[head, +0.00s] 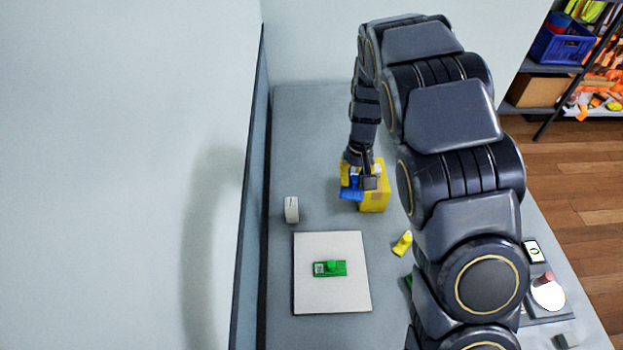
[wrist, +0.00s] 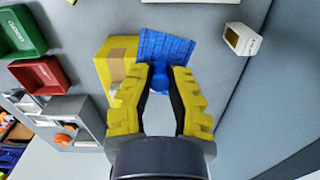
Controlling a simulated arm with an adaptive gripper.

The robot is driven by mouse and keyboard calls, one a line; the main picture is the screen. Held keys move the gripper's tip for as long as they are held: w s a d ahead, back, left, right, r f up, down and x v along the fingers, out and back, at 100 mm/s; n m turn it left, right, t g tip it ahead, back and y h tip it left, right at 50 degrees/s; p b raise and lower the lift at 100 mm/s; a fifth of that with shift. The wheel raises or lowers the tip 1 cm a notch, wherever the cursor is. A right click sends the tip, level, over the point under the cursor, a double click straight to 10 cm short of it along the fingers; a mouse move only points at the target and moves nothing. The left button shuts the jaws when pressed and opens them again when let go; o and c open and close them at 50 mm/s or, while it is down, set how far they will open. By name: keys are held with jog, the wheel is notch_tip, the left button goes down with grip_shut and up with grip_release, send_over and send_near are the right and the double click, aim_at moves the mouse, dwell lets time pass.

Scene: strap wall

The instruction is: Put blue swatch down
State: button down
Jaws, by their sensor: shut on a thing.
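The blue swatch (wrist: 168,48) is a flat blue piece with a small blue knob. My gripper (wrist: 160,80) is shut on that knob in the wrist view, with its yellow fingers on either side. In the head view the blue swatch (head: 350,193) hangs at my gripper (head: 357,172), beside a yellow box (head: 376,200). The box also shows in the wrist view (wrist: 116,68), just left of the swatch. I cannot tell whether the swatch touches the box or the table.
A white board (head: 333,290) holds a green swatch (head: 330,268). A small white device (head: 291,209) stands near the wall. A yellow piece (head: 403,243) lies right of the board. Green (wrist: 20,30) and red (wrist: 40,76) bins show in the wrist view. Grey table is bare behind the gripper.

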jog(key=a+n, duration=0.3)
jog(key=a, duration=0.4)
send_over(306, 180)
jog(key=f, duration=0.9)
jog(key=shift+s, duration=0.35)
jog(key=shift+w+f, duration=0.45)
jog(key=shift+f, duration=1.55)
jog(key=shift+s+f, duration=0.1)
jog(key=c, duration=1.2)
grip_release()
jog(key=shift+o, duration=0.2)
